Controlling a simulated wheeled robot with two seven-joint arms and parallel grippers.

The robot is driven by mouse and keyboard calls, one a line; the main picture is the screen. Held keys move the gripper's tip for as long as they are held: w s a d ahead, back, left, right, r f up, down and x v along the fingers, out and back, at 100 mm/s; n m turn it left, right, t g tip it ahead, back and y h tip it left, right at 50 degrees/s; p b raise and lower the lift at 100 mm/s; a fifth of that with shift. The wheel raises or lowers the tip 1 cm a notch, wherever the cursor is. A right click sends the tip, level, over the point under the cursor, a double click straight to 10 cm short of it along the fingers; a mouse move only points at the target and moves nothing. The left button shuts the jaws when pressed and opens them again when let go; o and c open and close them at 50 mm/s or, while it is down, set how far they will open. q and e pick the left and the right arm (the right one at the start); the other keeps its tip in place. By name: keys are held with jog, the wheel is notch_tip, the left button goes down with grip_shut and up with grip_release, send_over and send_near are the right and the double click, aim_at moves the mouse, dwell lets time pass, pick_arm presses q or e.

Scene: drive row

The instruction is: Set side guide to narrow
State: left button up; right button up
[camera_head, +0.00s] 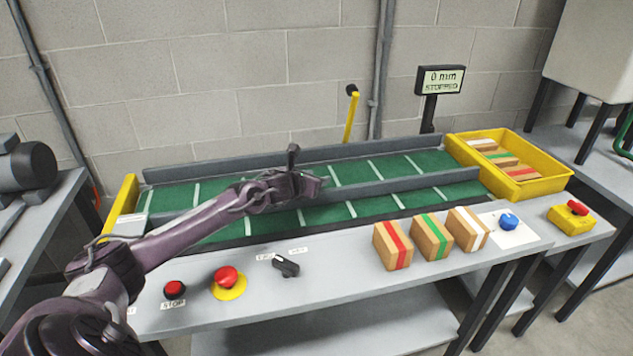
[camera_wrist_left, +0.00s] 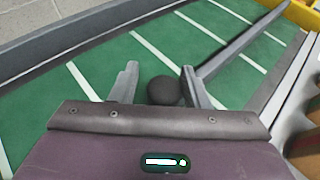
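The side guide is a long grey rail (camera_head: 400,185) lying along the green belt (camera_head: 350,172), with belt visible on both sides of it. A dark upright handle (camera_head: 292,152) rises by my left gripper (camera_head: 306,184). In the left wrist view, a round black knob (camera_wrist_left: 164,90) sits between the two fingers of the left gripper (camera_wrist_left: 160,76). The fingers are apart; the knob is close to the right finger, with a gap to the left one. The rail (camera_wrist_left: 240,45) runs off to the upper right there. My gripper hides the handle's base. My right gripper is not in view.
A display (camera_head: 440,79) reads 0 m/min, STOPPED. Behind the belt stands a yellow lever (camera_head: 351,118). Along the front edge are a stop button (camera_head: 174,289), a red emergency button (camera_head: 226,277), a black switch (camera_head: 286,266) and striped boxes (camera_head: 393,246). A yellow tray (camera_head: 540,190) holds more boxes.

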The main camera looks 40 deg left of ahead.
pick_arm(q)
jog(key=shift+o, duration=0.8)
jog(key=shift+f, duration=0.15)
jog(key=shift+d, duration=0.1)
jog(key=shift+s, duration=0.5)
jog(key=v, duration=0.6)
jog(key=shift+s+r, duration=0.25)
jog(key=shift+r, duration=0.15)
